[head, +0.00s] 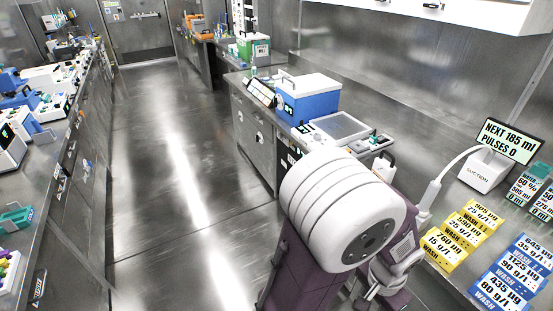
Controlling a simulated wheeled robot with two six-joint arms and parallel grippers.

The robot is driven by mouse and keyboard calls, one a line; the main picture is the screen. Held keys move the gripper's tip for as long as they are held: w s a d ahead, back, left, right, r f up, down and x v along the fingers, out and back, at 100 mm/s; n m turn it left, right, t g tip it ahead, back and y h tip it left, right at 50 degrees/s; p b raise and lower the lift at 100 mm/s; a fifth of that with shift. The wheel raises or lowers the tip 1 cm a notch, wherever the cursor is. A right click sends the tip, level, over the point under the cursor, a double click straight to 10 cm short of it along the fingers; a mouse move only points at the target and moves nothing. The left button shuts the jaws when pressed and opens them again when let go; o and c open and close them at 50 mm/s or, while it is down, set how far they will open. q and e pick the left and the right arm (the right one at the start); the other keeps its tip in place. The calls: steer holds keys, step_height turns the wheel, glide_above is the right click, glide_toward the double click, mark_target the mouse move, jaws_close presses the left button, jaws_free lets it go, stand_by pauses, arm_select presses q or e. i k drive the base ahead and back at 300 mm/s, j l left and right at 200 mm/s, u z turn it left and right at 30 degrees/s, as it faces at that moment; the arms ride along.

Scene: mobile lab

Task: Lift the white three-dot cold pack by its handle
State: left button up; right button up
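I cannot make out any three-dot mark, so I cannot tell for sure which thing is the white cold pack. A small white item with a dark loop like a handle (383,166) stands upright on the right counter, just behind my large white arm joint, which hides part of it. Its face is too small to read. Neither gripper can be made out; my purple and white arm fills the lower middle.
A blue box with a white lid (314,104) stands on the right counter beside a grey-topped device (340,127). A suction unit (483,173), yellow wash labels (462,232) and blue wash labels (515,270) are at right. The floor aisle (165,150) is clear.

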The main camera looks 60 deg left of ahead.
mark_target(385, 171)
steer(key=u, duration=1.25)
